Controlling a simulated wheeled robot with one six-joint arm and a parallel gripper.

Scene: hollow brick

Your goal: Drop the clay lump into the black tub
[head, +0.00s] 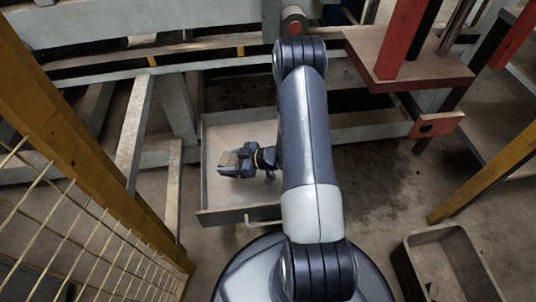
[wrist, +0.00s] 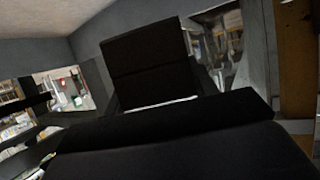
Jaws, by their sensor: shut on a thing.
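My gripper (head: 229,167) is at the left of my arm in the head view, over a grey open drawer-like tray (head: 206,212). It is shut on a small tan-brown block-like piece, the clay lump (head: 229,158), at its fingertips. I cannot tell from above how high it is over the tray floor. The black tub (head: 408,275) stands on the floor at the lower right, dark-walled and open-topped, with some dark bits at its bottom. In the wrist view, large black shapes fill the middle and bottom, and I cannot make out the lump there.
A yellow post with wire mesh (head: 90,160) stands at the left. A red platform (head: 410,68) and grey frame beams are at the back. A yellow bar (head: 490,172) slants down at the right, above the tub. The concrete floor between my arm and the tub is clear.

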